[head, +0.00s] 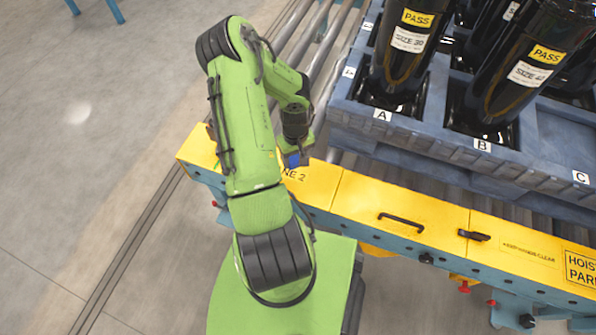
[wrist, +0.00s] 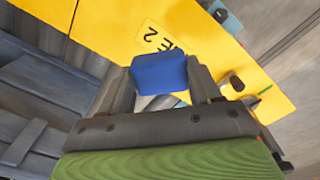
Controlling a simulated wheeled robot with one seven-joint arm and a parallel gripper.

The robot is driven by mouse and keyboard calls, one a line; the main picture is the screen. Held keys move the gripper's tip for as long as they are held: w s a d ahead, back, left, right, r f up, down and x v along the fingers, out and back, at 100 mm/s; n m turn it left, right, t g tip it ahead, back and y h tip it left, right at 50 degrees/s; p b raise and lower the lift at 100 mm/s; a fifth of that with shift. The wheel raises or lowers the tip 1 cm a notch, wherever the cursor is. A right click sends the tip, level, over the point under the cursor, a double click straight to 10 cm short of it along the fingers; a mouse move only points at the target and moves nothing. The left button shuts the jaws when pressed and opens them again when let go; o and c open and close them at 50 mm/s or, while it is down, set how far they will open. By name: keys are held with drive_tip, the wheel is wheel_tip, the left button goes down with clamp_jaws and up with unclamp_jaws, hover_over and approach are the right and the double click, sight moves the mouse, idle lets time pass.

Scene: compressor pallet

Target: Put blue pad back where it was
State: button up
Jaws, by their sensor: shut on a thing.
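The blue pad (wrist: 160,76) is held between the two fingers of my gripper (wrist: 163,88) in the wrist view. My gripper is shut on it. In the head view the pad shows as a small blue patch (head: 292,160) at the end of my arm, over the yellow top (head: 360,198) of the conveyor's side rail, near the "NE 2" lettering. Whether the pad touches the yellow top I cannot tell. My gripper's fingers are mostly hidden in the head view.
A blue-grey pallet (head: 440,143) with slots marked A, B and C stands on rollers right of my gripper, holding black compressors (head: 405,50) with PASS labels. A black handle (head: 401,220) and a latch (head: 474,236) rise from the yellow top. A green mark (wrist: 264,91) lies near the gripper.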

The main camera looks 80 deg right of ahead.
sight(298, 177)
drive_tip(key=shift+s+r, duration=0.25)
drive_tip(key=shift+r, duration=0.1)
wheel_tip(298, 177, down, 10)
drive_tip(key=b, duration=0.3)
drive_tip(key=shift+d+b, duration=0.1)
drive_tip(key=shift+b, duration=0.25)
drive_tip(key=shift+r, duration=0.1)
drive_tip(key=shift+c, duration=0.3)
drive_tip(key=o, duration=1)
drive_tip(key=shift+r, duration=0.1)
